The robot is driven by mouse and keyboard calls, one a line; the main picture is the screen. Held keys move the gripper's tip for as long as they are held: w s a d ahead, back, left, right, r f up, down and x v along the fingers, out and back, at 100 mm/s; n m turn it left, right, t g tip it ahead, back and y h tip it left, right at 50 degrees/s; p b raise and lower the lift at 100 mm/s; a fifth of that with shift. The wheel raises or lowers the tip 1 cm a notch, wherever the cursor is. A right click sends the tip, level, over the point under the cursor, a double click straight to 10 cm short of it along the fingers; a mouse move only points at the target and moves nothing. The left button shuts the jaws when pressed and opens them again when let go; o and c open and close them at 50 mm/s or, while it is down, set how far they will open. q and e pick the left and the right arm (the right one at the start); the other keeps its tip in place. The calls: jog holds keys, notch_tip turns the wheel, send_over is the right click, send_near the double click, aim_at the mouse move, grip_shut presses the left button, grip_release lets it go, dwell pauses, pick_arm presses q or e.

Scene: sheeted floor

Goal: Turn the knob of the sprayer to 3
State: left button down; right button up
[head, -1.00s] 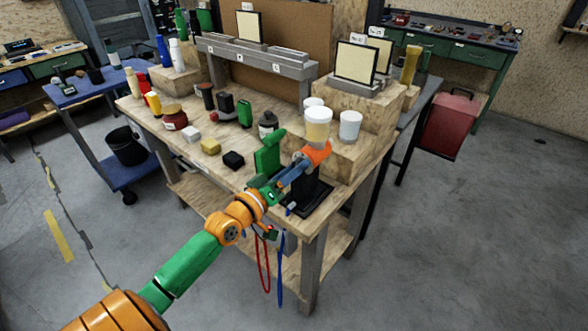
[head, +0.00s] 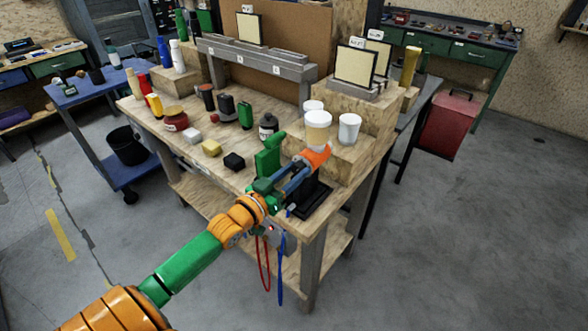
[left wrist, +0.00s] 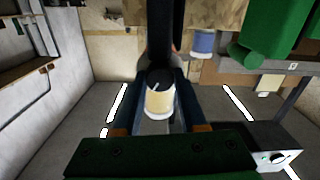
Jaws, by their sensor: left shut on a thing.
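The sprayer, with an orange front end (head: 317,156) and a tan cup (head: 318,136) under a white lid, sits at the right front of the wooden workbench (head: 170,145) on a black stand (head: 313,197). My left gripper (head: 299,173) reaches it from the left, its blue fingers at the sprayer's rear. In the left wrist view, a dark round knob (left wrist: 159,79) with a white mark lies between the fingers, with the tan cup (left wrist: 160,103) showing by it. The gripper is shut on the knob. The scale numbers are not readable. My right gripper is out of view.
Red and blue cords hang at the bench's front.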

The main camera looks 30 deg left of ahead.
pick_arm(q)
jog(key=m+p, duration=0.1)
jog(key=m, duration=0.4)
jog(key=shift+f+m, duration=0.1)
jog(key=shift+m, duration=0.3)
dwell(0.4)
jog(key=shift+c, duration=2.2)
grip_release()
jog(key=s, duration=0.7)
jog(key=shift+a, duration=0.3)
